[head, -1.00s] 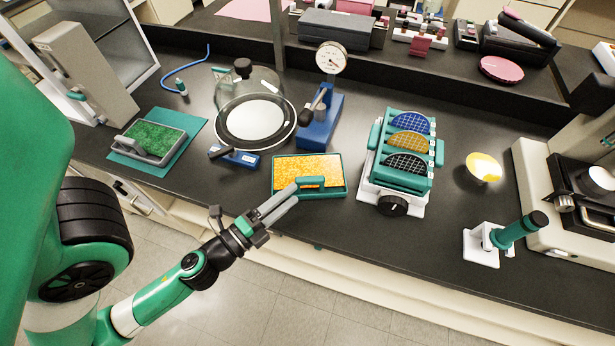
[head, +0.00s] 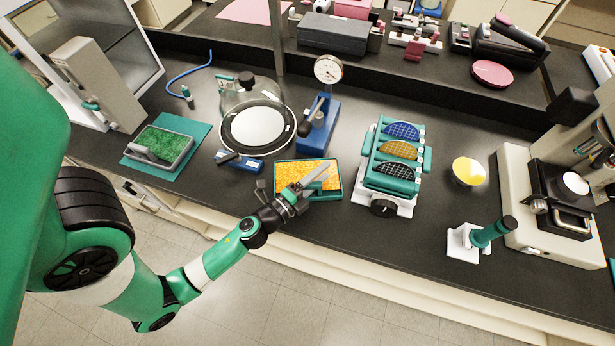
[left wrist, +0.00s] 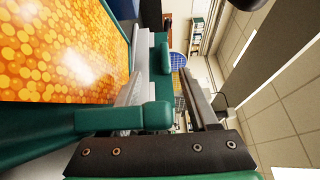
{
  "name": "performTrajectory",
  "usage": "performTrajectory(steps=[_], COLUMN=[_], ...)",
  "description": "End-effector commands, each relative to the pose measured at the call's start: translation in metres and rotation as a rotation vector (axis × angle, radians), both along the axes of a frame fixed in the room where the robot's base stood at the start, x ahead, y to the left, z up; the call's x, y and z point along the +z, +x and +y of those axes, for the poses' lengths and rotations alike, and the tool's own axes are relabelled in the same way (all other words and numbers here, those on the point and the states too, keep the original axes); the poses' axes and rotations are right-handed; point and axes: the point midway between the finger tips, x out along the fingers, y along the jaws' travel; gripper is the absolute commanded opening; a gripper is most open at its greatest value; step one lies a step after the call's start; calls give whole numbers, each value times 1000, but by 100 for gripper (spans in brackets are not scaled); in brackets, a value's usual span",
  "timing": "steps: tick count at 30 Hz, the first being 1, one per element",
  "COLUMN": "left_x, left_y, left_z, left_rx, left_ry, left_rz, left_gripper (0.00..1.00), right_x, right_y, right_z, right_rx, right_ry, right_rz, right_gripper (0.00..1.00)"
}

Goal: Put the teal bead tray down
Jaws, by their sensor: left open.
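The teal bead tray (head: 338,190), full of orange-yellow beads, sits on the dark bench near its front edge. In the left wrist view its beads (left wrist: 60,55) fill the upper left, with the green handle (left wrist: 125,117) in front of them. My left gripper (head: 317,176) is over the tray's front right part and covers the handle in the head view. Its jaws are open, with the fingers close to the handle; whether they straddle it fully is hard to tell. My right gripper is not in view.
A grey tray of green beads (head: 180,150) lies on a teal mat (head: 193,160) at left. A blue tool (head: 240,163), a glass-domed plate (head: 285,115) and a blue dial gauge stand (head: 318,130) are close behind the tray. A wafer rack (head: 393,185) stands to the right.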

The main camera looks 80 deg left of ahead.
Motion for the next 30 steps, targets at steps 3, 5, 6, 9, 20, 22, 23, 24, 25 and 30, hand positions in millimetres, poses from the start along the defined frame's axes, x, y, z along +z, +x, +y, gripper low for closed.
performTrajectory(steps=[3,5,6,9,20,22,23,24,25,30], left_x=[-1,-1,-1,-1,0,0,0,0,0,0], left_y=[0,-1,-1,-1,-1,-1,-1,-1,-1,-1], left_z=[0,0,0,0,-1,-1,-1,-1,-1,-1], left_rx=[0,0,0,0,0,0,0,0,0,0], left_ry=[0,0,0,0,0,0,0,0,0,0], left_rz=[0,0,0,0,0,0,0,0,0,0], left_gripper=[60,49,42,24,0,0,0,0,0,0], right_x=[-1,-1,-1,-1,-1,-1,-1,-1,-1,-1], right_y=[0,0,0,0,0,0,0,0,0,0], right_z=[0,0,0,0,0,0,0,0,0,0], right_rx=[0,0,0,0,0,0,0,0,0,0], right_ry=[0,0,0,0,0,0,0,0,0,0], right_rz=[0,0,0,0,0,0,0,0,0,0], right_gripper=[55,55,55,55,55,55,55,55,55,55])
